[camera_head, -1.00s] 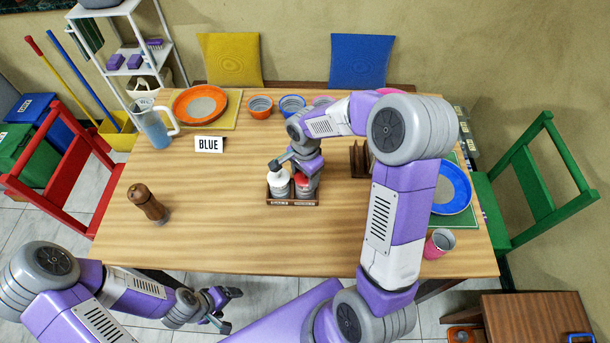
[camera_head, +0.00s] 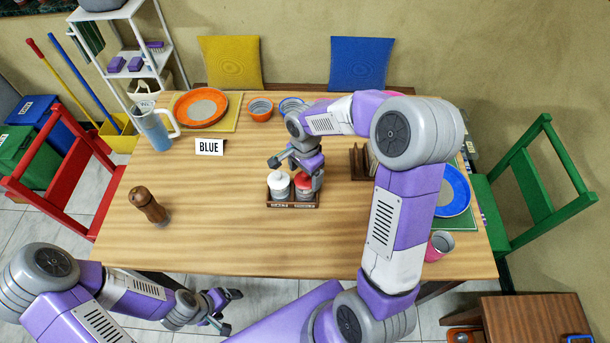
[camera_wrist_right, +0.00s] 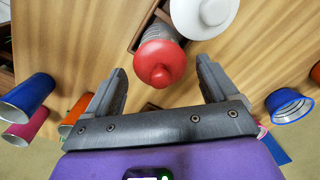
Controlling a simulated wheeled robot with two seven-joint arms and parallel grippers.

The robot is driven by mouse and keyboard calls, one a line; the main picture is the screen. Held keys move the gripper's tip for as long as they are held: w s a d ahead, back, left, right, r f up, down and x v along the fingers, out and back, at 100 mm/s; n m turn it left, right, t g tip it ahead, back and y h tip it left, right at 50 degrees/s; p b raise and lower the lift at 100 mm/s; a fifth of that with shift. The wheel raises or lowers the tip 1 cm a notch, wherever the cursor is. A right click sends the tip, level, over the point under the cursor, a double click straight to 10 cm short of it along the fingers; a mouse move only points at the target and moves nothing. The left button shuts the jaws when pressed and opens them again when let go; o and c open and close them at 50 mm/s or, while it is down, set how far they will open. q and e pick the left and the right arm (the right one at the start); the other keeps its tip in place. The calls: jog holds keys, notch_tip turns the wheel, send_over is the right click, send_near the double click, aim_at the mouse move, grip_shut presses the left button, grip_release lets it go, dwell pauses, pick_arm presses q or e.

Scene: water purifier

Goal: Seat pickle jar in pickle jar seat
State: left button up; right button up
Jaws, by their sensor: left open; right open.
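The pickle jar is most likely the red-lidded jar (camera_head: 303,186). It stands upright in the right part of a small wooden holder (camera_head: 292,204), beside a white-lidded jar (camera_head: 279,186). In the right wrist view the red lid (camera_wrist_right: 161,64) lies just beyond and between the open fingers, and the white lid (camera_wrist_right: 204,14) is up and right of it. My right gripper (camera_head: 295,163) is open and empty, close above the jars. The holder's labels are too small to read. My left gripper (camera_head: 227,309) is open and empty, off the table's front edge.
A wooden rack (camera_head: 360,162) is right of the holder. A blue plate (camera_head: 455,192) and a cup (camera_head: 440,244) lie at the right. The front middle of the table (camera_head: 270,245) is clear.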

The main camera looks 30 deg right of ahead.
notch_tip(320, 180, up, 10)
jog(key=p, duration=0.2)
dwell(0.5)
